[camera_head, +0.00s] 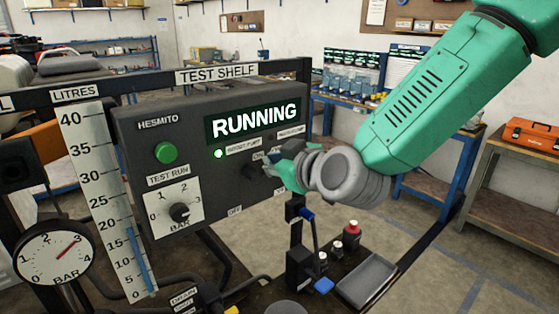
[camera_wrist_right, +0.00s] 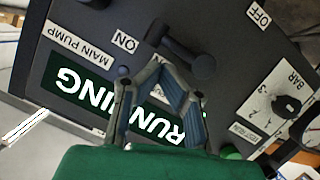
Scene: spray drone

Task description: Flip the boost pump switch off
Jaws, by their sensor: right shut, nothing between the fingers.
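The dark control panel (camera_head: 130,125) has a display reading RUNNING. A lit green lamp (camera_head: 218,153) sits beside the boost pump label (camera_head: 243,147). In the wrist view, upside down, a black lever switch with a round knob (camera_wrist_right: 203,66) stands out from the panel between ON and OFF labels. My right gripper (camera_head: 268,168) is shut and empty at the panel front. Its fingertips (camera_wrist_right: 158,72) are close beside the lever; I cannot tell whether they touch. My left gripper is out of view.
A green test run button (camera_head: 165,152) and a BAR dial (camera_head: 180,212) are on the panel's left. The main pump label (camera_wrist_right: 78,44) is nearby.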

